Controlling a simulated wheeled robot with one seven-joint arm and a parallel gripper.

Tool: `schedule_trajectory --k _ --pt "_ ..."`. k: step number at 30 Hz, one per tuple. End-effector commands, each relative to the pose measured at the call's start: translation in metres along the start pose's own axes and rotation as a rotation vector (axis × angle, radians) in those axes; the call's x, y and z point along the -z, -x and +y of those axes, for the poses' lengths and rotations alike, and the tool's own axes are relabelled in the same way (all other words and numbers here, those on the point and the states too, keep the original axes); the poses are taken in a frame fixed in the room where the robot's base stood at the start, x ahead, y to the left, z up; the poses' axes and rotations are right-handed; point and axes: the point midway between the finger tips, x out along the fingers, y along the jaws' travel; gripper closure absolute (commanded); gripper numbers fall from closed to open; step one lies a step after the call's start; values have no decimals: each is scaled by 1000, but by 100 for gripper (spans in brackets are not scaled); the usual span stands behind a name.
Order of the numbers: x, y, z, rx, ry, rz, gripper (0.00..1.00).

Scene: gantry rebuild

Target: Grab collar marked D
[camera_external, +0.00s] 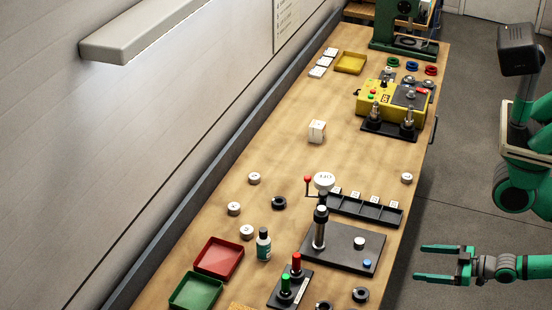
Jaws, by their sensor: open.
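Several small white round pieces with dark marks on top lie on the wooden bench. Three are on the left: an upper one (254,178), a middle one (233,208) and a lower one (246,232). Another white piece (407,178) is near the right edge, and one (359,243) is on the black base plate. The marks are too small to read, so I cannot tell which is collar D. My gripper (419,262) is open and empty, off the bench's right side, with its fingers pointing left. It touches none of the pieces.
A black rack (365,209) with white labels stands beside an upright post (320,228). A bottle (263,245), a red tray (219,257), a green tray (195,291) and black rings (279,203) surround it. A yellow control box (378,103) stands farther back. Mid-bench is mostly clear.

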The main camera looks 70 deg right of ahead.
Motion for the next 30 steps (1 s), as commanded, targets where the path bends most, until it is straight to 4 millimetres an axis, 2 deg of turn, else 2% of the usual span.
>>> schedule_trajectory --k 1,3,12,17,23,26,30 --pt "0 0 0 1 -1 0 29" --pt "0 0 0 1 -1 0 43" --pt "-1 -2 0 -2 0 2 43" --pt "-11 -19 16 -55 22 27 43" --pt "-34 -63 70 -211 87 87 43" --pt "-44 -84 104 -299 123 111 43" --pt "-54 -108 160 -427 171 140 43"
